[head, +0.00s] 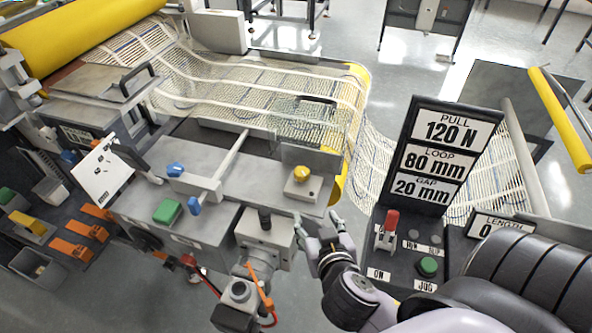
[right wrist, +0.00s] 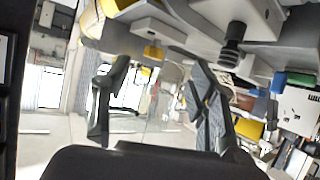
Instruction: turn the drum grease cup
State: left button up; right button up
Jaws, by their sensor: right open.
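A small yellow round cap (head: 301,173), which looks like the drum grease cup, stands on a grey plate at the right end of the machine bench. It appears also as a yellow knob in the right wrist view (right wrist: 153,51). My right gripper (head: 319,230) is below and slightly right of the cap in the head view, beside the grey block, apart from the cap. My left gripper is not seen.
A grey block with a black ribbed knob (head: 264,218) juts out just left of my right gripper. A control box with a red switch (head: 391,220) and green button (head: 428,266) stands to the right. White mesh (head: 270,85) runs behind the bench.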

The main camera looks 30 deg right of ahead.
notch_tip(320, 180, up, 3)
jog(key=t+p, duration=0.1)
jog(key=p, duration=0.1)
send_near(303, 177)
jog(key=shift+m, duration=0.3)
jog(key=x, duration=0.9)
jog(key=shift+w, duration=0.15)
jog(key=shift+w+d+f, duration=0.15)
jog(key=shift+w+d, duration=0.05)
jog(key=shift+w, duration=0.1)
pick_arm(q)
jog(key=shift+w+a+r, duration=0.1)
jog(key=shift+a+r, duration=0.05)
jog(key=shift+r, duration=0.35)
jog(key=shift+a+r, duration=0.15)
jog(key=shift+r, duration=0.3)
pick_arm(e)
jog(key=shift+c, duration=0.2)
jog(key=c, duration=1.1)
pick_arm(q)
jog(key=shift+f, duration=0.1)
